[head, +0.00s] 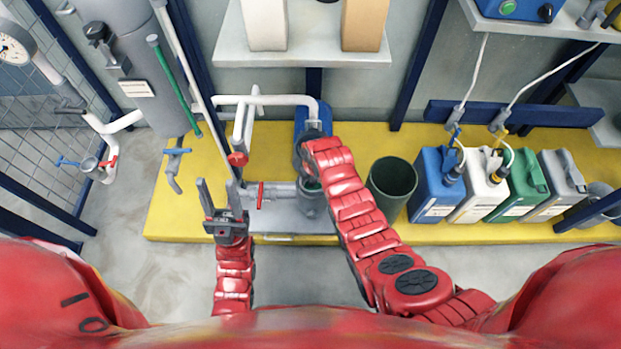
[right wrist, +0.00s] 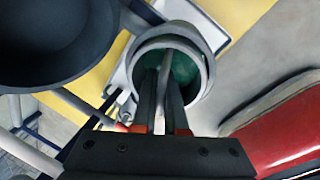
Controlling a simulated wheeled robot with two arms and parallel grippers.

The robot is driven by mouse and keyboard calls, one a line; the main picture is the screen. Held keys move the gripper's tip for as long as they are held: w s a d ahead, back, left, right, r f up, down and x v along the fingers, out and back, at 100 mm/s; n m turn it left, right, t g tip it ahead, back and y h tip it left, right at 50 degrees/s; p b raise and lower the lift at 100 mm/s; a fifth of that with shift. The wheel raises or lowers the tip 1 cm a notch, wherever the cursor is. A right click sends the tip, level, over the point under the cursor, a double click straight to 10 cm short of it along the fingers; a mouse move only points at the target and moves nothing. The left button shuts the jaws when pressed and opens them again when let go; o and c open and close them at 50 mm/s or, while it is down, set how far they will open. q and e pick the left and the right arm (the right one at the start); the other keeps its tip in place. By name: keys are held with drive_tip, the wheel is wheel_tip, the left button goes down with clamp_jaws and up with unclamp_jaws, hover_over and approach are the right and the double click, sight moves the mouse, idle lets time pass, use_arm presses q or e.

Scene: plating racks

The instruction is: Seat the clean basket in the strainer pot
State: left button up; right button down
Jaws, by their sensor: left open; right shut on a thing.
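The strainer pot (head: 312,206) is a grey upright cylinder with a side pipe, at the middle of the yellow platform. My right gripper (right wrist: 163,85) is over its mouth, shut on the grey bar-like handle (right wrist: 167,60) of the basket. In the right wrist view the basket's green inside (right wrist: 186,68) shows within grey rings at the pot's mouth. The fingers hide part of it, and I cannot tell how deep it sits. My left gripper (head: 218,187) is open and empty, left of the pot, beside the red-handled valve.
A dark green bucket (head: 391,186) stands close right of the pot. Several canisters, blue (head: 432,185) leftmost, line the platform's right. A red-handled valve (head: 260,196) and white pipes (head: 262,100) are left of the pot. Bare floor (head: 180,285) lies in front.

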drive_tip(key=shift+f+b, duration=0.6)
drive_tip(key=shift+f, duration=0.35)
drive_tip(key=c, duration=0.9)
unclamp_jaws()
drive_tip(key=shift+r, duration=0.1)
drive_tip(key=s+r+p, duration=0.1)
drive_tip(key=r, duration=0.4)
drive_tip(key=s+d+r+p, duration=0.1)
drive_tip(key=r, duration=0.5)
drive_tip(key=r+p, duration=0.2)
drive_tip(key=r, duration=0.4)
drive_tip(key=shift+s+d, duration=0.3)
drive_tip(key=shift+s, duration=0.1)
drive_tip(key=shift+f, duration=0.1)
